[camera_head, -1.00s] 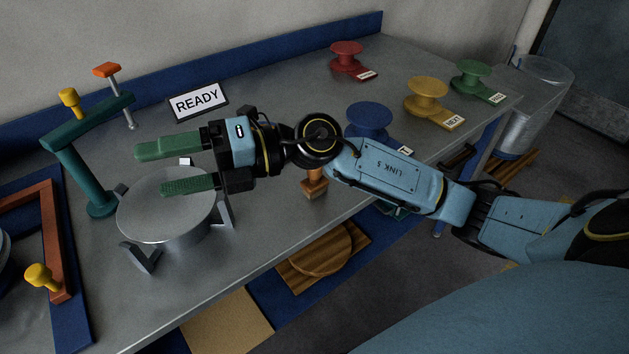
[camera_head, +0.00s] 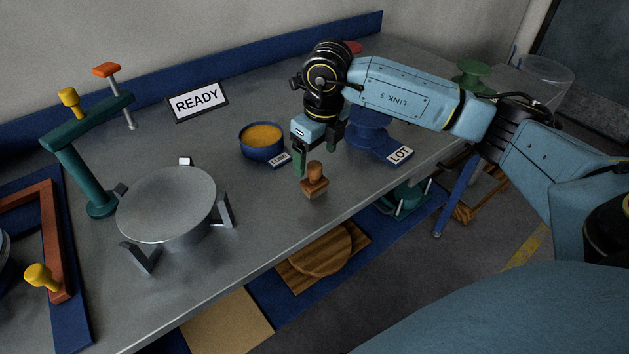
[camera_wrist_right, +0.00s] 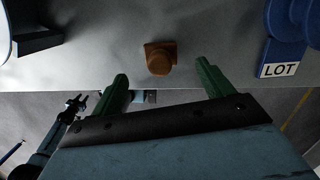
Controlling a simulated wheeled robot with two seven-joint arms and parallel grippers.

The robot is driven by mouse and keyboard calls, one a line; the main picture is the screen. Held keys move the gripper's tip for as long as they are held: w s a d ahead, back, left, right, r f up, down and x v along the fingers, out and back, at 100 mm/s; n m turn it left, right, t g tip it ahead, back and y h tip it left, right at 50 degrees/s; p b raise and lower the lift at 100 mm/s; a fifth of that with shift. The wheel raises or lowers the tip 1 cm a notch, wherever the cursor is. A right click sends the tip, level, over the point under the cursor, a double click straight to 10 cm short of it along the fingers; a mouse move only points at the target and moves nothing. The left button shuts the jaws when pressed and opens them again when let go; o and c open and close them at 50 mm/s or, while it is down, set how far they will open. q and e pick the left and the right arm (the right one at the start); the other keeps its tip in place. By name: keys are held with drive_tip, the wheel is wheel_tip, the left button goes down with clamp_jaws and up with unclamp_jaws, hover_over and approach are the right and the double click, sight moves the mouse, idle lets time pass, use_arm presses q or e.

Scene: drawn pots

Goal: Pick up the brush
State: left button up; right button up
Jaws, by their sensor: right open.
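The brush (camera_head: 314,182) has a rounded brown wooden handle on a square block. It stands upright on the grey bench near its front edge. It also shows in the right wrist view (camera_wrist_right: 159,59), beyond and between the fingertips. My right gripper (camera_head: 314,161) is open and empty, pointing down just behind the brush, with one green finger clear in the head view. Both its fingers show apart in the wrist view (camera_wrist_right: 162,74). A dark arm at the lower left of the wrist view seems to be my left one; its gripper (camera_wrist_right: 76,103) is too small to judge.
A blue bowl with orange contents (camera_head: 262,140) stands left of my right gripper. A blue spool (camera_head: 368,137) with a LOT label (camera_head: 399,155) is at the right. A round grey plate on a stand (camera_head: 168,205) is left. Bench between plate and brush is clear.

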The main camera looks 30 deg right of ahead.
sight(314, 176)
drive_tip(key=f, duration=0.5)
drive_tip(key=w+f, duration=0.1)
drive_tip(key=f, duration=0.1)
drive_tip(key=shift+f, duration=0.35)
drive_tip(key=c, duration=1.1)
drive_tip(key=shift+r, duration=0.1)
wheel_tip(314, 176, up, 10)
drive_tip(key=shift+s, duration=0.1)
drive_tip(key=o, duration=0.5)
drive_tip(key=shift+c, duration=0.2)
drive_tip(key=c, duration=0.4)
